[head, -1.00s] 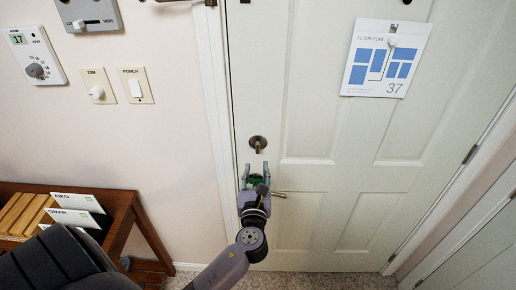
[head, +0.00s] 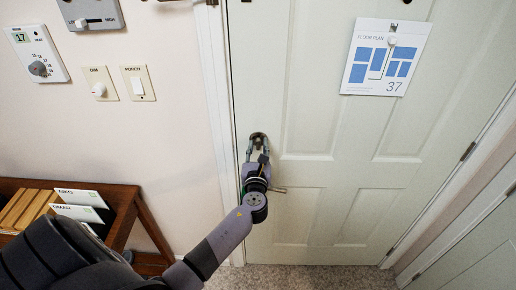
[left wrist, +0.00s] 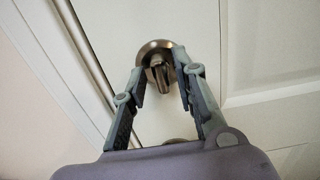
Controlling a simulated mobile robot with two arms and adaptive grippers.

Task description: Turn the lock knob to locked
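The lock knob (left wrist: 160,73) is a bronze thumb-turn on a round plate on the white door. In the left wrist view its turn piece stands nearly upright, tilted slightly. In the head view the knob's round plate (head: 257,137) shows just above my left gripper (head: 257,150). My left gripper is open, with one finger on each side of the turn piece in the left wrist view (left wrist: 163,82). I cannot tell whether the fingers touch it. My right gripper is not in view.
A door lever (head: 278,190) sits below the knob, partly hidden by my left arm. Left of the door frame are a dimmer (head: 99,89), a porch switch (head: 138,85) and a thermostat (head: 38,55). A wooden file rack (head: 125,212) stands at lower left.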

